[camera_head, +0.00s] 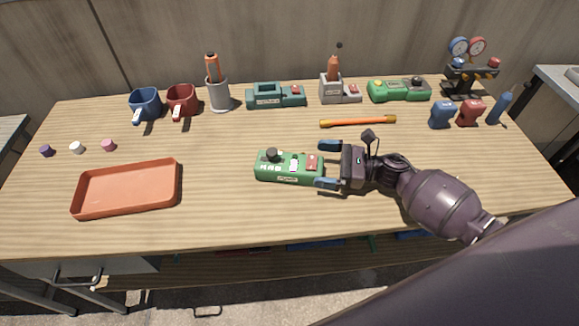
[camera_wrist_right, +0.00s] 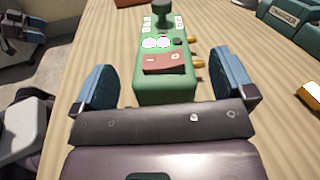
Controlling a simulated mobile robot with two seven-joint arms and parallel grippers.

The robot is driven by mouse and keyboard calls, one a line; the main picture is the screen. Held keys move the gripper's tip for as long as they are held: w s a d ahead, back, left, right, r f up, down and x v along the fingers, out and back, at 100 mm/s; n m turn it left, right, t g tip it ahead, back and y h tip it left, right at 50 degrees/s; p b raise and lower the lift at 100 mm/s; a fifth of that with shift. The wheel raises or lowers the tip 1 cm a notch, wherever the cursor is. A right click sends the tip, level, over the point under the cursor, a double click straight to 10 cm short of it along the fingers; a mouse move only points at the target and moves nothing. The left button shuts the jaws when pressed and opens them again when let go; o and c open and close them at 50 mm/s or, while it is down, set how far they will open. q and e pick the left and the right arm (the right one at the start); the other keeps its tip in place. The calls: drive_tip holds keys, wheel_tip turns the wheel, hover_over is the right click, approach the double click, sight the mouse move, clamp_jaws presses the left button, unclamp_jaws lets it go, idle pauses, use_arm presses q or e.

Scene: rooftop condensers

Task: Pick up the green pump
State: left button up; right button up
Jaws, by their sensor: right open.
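The green pump (camera_head: 288,167) lies flat on the wooden table, near the middle. It has a black knob, white buttons and a red panel. In the right wrist view the pump (camera_wrist_right: 162,90) is straight ahead, its red-panel end toward me. My right gripper (camera_head: 328,165) is at the pump's right end in the head view. It is open, with one blue-tipped finger on each side of that end. The wrist view shows gaps between the pump and both fingers (camera_wrist_right: 165,85).
An orange-handled tool (camera_head: 358,121) lies behind the gripper. A teal device (camera_head: 276,95) and another green device (camera_head: 399,90) stand farther back, with a grey holder (camera_head: 339,90) between them. An empty orange tray (camera_head: 127,188) is at left. The table's front middle is clear.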

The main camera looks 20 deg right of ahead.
sight(313, 162)
drive_tip(key=shift+x, duration=1.55)
drive_tip(key=shift+d+f, duration=0.1)
drive_tip(key=c, duration=1.3)
drive_tip(key=shift+w+r, duration=0.1)
drive_tip(key=shift+r, duration=0.3)
drive_tip(key=shift+r+p, duration=2.4)
drive_tip(key=shift+r, duration=8.8)
